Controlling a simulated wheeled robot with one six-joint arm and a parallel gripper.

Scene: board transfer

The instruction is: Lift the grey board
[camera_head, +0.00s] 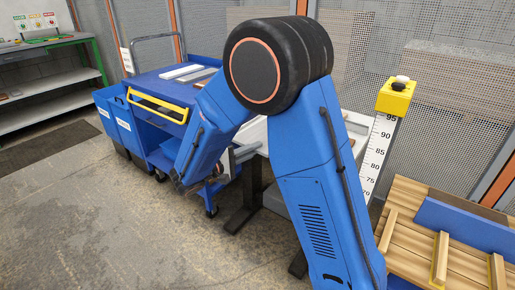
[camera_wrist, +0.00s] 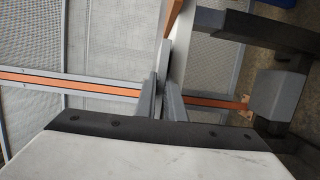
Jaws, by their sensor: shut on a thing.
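My gripper (camera_wrist: 163,104) shows in the wrist view with its two grey fingers close together. They are shut on a thin grey board (camera_wrist: 163,62), seen almost edge-on between and beyond the fingertips. The board lies close beside the pale edge of a table (camera_wrist: 180,45); I cannot tell whether they touch. In the head view my blue arm hides most of this table and the held board, with only grey parts showing by the table's left end.
A blue cart (camera_head: 150,82) at the left carries a white board (camera_head: 181,71) and a grey one (camera_head: 196,77). A yellow-topped height gauge (camera_head: 378,150) and a wooden pallet (camera_head: 460,262) stand right. Floor at front left is clear.

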